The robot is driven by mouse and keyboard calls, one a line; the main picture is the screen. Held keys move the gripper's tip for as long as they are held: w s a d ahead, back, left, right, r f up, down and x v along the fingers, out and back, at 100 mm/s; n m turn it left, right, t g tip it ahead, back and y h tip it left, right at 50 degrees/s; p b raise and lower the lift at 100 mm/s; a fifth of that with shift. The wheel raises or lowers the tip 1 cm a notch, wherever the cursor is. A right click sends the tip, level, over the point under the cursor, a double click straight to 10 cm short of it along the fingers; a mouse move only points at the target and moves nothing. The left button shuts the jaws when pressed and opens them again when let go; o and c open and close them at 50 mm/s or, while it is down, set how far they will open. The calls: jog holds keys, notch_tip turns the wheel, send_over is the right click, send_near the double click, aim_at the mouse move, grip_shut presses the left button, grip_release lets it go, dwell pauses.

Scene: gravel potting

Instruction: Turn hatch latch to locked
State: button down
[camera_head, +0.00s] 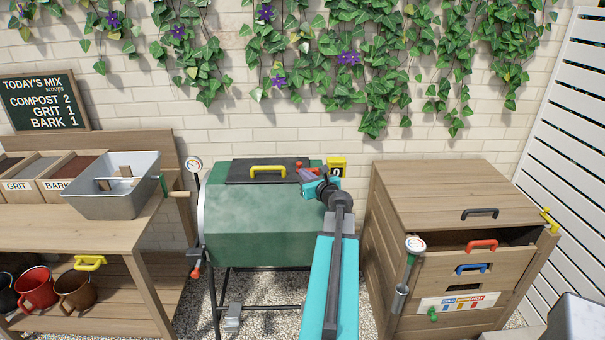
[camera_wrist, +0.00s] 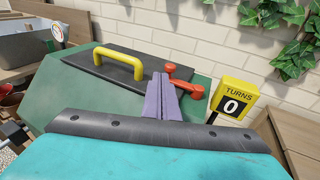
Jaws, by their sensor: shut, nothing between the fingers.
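The black hatch (camera_head: 240,172) with a yellow handle (camera_head: 268,171) lies closed on top of the green drum (camera_head: 255,225). The red latch (camera_head: 314,169) is at the hatch's right end; it also shows in the wrist view (camera_wrist: 186,84), as a bar with a knob at its far end, partly hidden behind my fingers. My gripper (camera_head: 305,173) has purple fingers, shut and empty. In the wrist view my gripper (camera_wrist: 161,80) is right beside the latch, at its left. I cannot tell whether the fingers touch it. No lock marking is readable.
A yellow turns counter (camera_wrist: 233,101) reading 0 stands just right of the latch. A wooden bench (camera_head: 90,228) with a metal tub (camera_head: 112,190) is at left. A wooden compost box (camera_head: 445,188) is at right. A brick wall with ivy is behind.

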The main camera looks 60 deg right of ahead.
jog(key=w+a+p+v, duration=0.1)
jog(key=v, duration=0.7)
jog(key=shift+a, duration=0.3)
jog(key=shift+w, duration=0.1)
dwell(0.4)
